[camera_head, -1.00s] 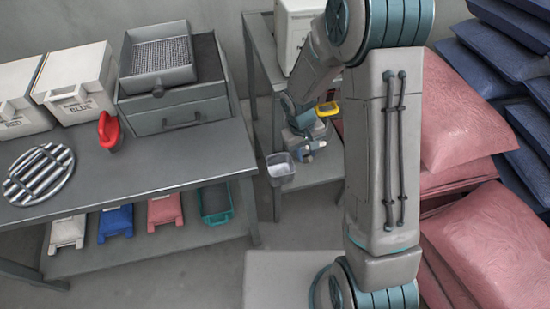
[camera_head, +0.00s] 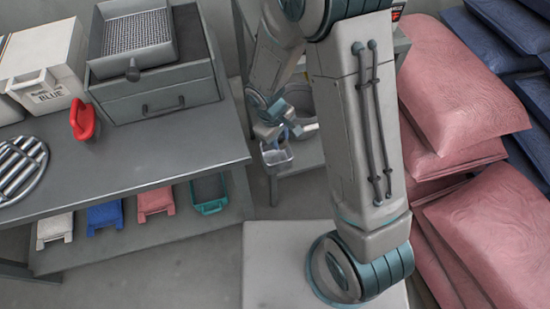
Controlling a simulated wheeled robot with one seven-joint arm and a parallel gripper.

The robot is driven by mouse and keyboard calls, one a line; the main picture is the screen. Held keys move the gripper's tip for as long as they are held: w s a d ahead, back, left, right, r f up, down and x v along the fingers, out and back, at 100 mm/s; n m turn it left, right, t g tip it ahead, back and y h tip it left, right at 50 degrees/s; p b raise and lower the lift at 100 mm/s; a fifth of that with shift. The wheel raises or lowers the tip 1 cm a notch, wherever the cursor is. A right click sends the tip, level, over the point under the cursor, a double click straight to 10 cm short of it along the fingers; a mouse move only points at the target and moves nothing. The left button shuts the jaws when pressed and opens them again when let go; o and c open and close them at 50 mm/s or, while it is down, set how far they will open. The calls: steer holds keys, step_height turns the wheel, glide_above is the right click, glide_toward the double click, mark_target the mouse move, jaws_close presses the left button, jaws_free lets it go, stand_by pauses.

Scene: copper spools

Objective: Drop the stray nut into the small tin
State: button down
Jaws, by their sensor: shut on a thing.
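My gripper (camera_head: 279,136) is small in the head view, at the far end of my arm by the low side table. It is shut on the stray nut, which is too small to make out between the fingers. A small pale open container (camera_head: 278,157), which looks like the small tin, is just below the fingers at the table's near left corner. The gripper is above or right against its rim; I cannot tell whether they touch. The inside of the container is too small to read.
My arm hides much of the side table (camera_head: 310,158). A round grey pot (camera_head: 303,105) stands behind the gripper. The grey workbench (camera_head: 170,150) at left holds a red object (camera_head: 84,121) and a drawer unit (camera_head: 160,95). Pink sacks (camera_head: 450,100) are piled at right.

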steer(key=shift+f+b, duration=0.6)
steer(key=shift+f, duration=0.7)
steer(key=c, duration=1)
jaws_free()
steer(key=shift+c, duration=0.2)
steer(key=shift+r, duration=0.1)
step_height(320, 180, up, 14)
steer(key=a+p, duration=0.1)
steer(key=a, duration=0.1)
steer(key=shift+s+a+f+p, duration=0.15)
steer(key=shift+s+f+p, duration=0.1)
steer(key=shift+p, duration=0.1)
steer(key=shift+r, duration=0.1)
